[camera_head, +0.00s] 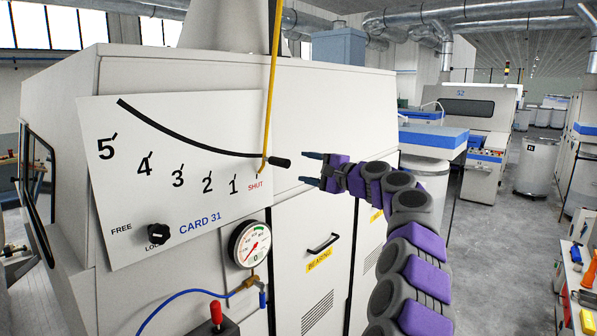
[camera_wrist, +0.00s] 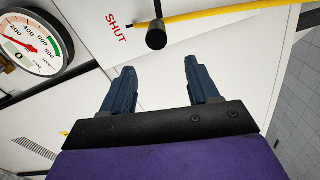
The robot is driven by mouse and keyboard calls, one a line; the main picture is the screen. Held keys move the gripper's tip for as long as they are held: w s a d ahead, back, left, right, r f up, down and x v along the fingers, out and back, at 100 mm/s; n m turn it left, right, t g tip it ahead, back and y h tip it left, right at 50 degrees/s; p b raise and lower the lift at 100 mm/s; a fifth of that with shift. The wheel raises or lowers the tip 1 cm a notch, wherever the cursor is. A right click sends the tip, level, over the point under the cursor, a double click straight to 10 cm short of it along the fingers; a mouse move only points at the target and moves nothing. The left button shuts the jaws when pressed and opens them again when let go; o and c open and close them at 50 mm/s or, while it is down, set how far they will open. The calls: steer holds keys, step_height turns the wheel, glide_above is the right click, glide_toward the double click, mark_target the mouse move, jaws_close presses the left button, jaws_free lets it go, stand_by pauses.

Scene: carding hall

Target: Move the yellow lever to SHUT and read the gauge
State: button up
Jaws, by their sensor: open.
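The yellow lever (camera_head: 271,90) hangs down across the white scale plate (camera_head: 185,225). Its lower end is by the red SHUT label (camera_head: 256,187), right of the 1 mark. Its black handle (camera_head: 281,162) sticks out toward my gripper and shows end-on in the wrist view (camera_wrist: 156,39). My gripper (camera_head: 310,168) is open and empty, right of the handle and apart from it. Its two blue fingers also show in the wrist view (camera_wrist: 159,68). The round gauge (camera_head: 250,244) is below the plate; in the wrist view (camera_wrist: 32,42) its red needle is near the 200 end.
A black knob (camera_head: 158,234) sits between FREE and a partly covered second label. Open grey floor (camera_head: 490,250) lies to the right, beside a bench with tools.

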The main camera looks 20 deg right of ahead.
steer(key=b+v, duration=0.1)
steer(key=v, duration=0.6)
steer(key=shift+d, duration=0.25)
steer(key=shift+s+a+f, duration=0.15)
steer(key=shift+s+a, duration=0.05)
